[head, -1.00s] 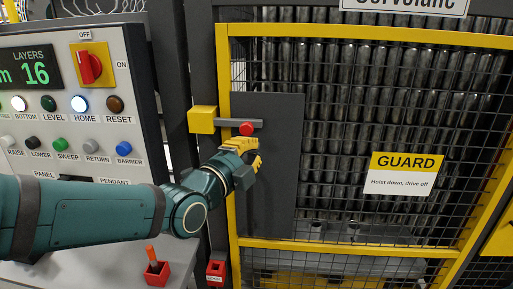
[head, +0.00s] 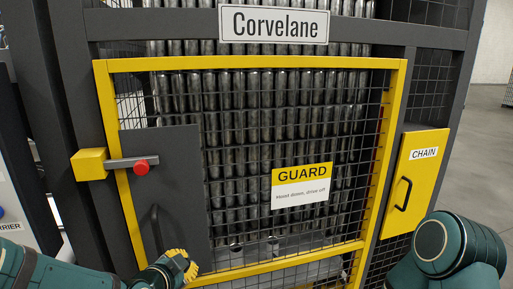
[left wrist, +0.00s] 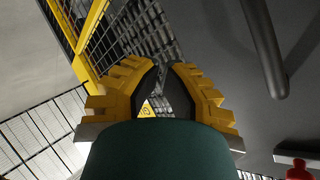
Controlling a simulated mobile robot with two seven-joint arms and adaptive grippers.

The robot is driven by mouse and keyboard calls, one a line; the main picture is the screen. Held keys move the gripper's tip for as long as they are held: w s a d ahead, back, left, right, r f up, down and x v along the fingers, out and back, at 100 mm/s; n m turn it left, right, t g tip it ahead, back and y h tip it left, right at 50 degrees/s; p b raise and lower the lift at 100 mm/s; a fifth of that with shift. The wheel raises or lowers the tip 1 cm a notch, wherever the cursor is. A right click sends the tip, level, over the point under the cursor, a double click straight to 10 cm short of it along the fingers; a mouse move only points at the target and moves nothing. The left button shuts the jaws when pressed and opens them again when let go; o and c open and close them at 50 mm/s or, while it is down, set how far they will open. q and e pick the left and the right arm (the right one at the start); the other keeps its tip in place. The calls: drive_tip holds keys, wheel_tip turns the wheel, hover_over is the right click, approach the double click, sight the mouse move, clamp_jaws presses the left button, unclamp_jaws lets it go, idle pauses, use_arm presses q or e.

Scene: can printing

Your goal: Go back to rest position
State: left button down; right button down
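My left gripper (head: 180,266) is low in the head view, in front of the lower part of the dark door panel and to the right of its vertical handle (head: 156,228). In the left wrist view its two yellow fingers (left wrist: 165,72) stand apart with a narrow gap and nothing between them. The handle also shows there as a dark bar (left wrist: 265,50), clear of the fingers. My right gripper is out of view; only part of my right arm shows at the lower right.
The yellow-framed guard gate (head: 250,63) fills the middle, with rows of cans behind mesh. A grey latch bar with a red knob (head: 141,167) spans its left side. A yellow CHAIN panel (head: 414,185) stands right. Open floor (head: 490,130) lies far right.

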use_arm(q)
drive_tip(key=s+d+f+n+g, duration=0.2)
drive_tip(key=s+f+n+g, duration=0.1)
drive_tip(key=f, duration=0.6)
drive_tip(key=s+d+f+n+g, duration=0.3)
drive_tip(key=s+f+n, duration=0.2)
drive_tip(key=s+f, duration=0.3)
drive_tip(key=s+d+f+n+g, duration=0.2)
drive_tip(key=s+f+n+g, duration=0.2)
drive_tip(key=f, duration=0.8)
drive_tip(key=shift+s+d+f+h, duration=0.15)
drive_tip(key=shift+s+f+h, duration=0.2)
drive_tip(key=shift+s, duration=0.35)
drive_tip(key=shift+r, duration=0.1)
